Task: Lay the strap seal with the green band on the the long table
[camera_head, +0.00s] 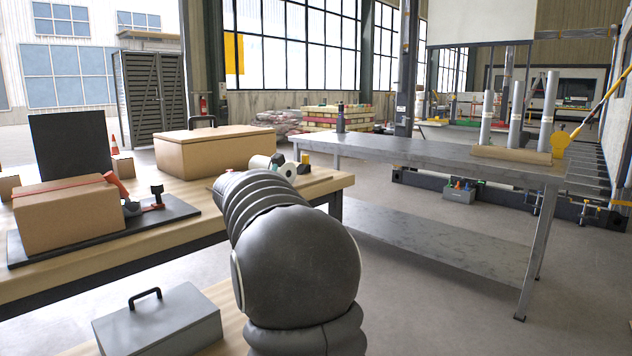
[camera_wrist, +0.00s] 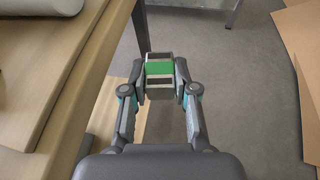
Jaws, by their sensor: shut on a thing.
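In the wrist view my gripper (camera_wrist: 160,84) is shut on the strap seal (camera_wrist: 159,68), a small metallic piece with a green band across its middle. The seal is held over the floor, beside a wooden table edge. In the head view my dark arm hides the gripper and the seal. A long grey metal-topped table (camera_head: 420,153) with a lower shelf stands at the right. A wooden-topped table (camera_head: 225,187) stands at the left. I cannot tell for sure which one is the long table.
The wooden table bears a strapped carton (camera_head: 66,216), a closed cardboard box (camera_head: 216,150) and tape rolls. The metal table bears a dark bottle (camera_head: 340,118), upright tubes and a brown roll (camera_head: 511,155); its middle is clear. A grey case (camera_head: 158,324) sits low at front left.

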